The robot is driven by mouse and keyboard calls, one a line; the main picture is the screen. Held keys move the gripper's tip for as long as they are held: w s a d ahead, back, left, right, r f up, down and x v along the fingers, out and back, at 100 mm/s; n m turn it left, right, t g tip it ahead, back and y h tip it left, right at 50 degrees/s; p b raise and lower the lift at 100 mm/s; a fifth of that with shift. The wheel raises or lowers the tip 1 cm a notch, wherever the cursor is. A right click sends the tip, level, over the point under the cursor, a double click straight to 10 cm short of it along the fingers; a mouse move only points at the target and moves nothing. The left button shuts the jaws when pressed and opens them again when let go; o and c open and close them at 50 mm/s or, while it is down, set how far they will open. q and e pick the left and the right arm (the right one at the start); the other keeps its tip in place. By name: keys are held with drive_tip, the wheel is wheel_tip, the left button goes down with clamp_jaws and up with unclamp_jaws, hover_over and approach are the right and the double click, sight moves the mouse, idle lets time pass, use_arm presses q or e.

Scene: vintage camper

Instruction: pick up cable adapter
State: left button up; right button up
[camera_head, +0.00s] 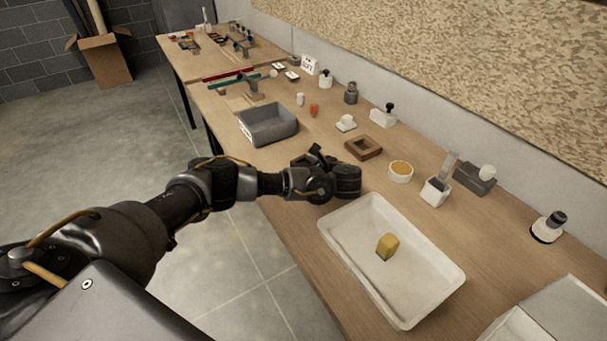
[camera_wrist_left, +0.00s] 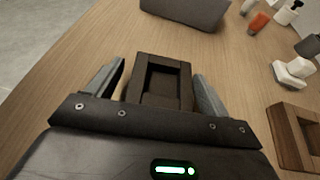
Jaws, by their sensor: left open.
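A dark brown, box-like block with a rectangular recess (camera_wrist_left: 160,96) lies on the wooden table in the left wrist view. It seems to be the cable adapter, though no label shows. My left gripper (camera_wrist_left: 159,70) is open, with one grey finger on either side of the block. A gap shows at the right finger; a tan sliver shows between the left finger and the block. Contact cannot be told. In the head view my left gripper (camera_head: 326,172) is low over the table, and the block cannot be told apart from the dark gripper. My right gripper is not in view.
A white tray (camera_head: 340,272) holding a yellow block (camera_head: 388,246) lies nearer me. A grey bin (camera_head: 268,137) stands farther left. A wall runs behind the table.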

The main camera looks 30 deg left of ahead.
use_arm(q)
drive_tip(key=shift+w+a+f, duration=0.2)
drive_tip(key=shift+w+a, duration=0.1)
drive_tip(key=shift+a, duration=0.3)
drive_tip(key=shift+c, duration=0.4)
drive_tip(key=c, duration=1.1)
drive_tip(key=shift+r, duration=0.1)
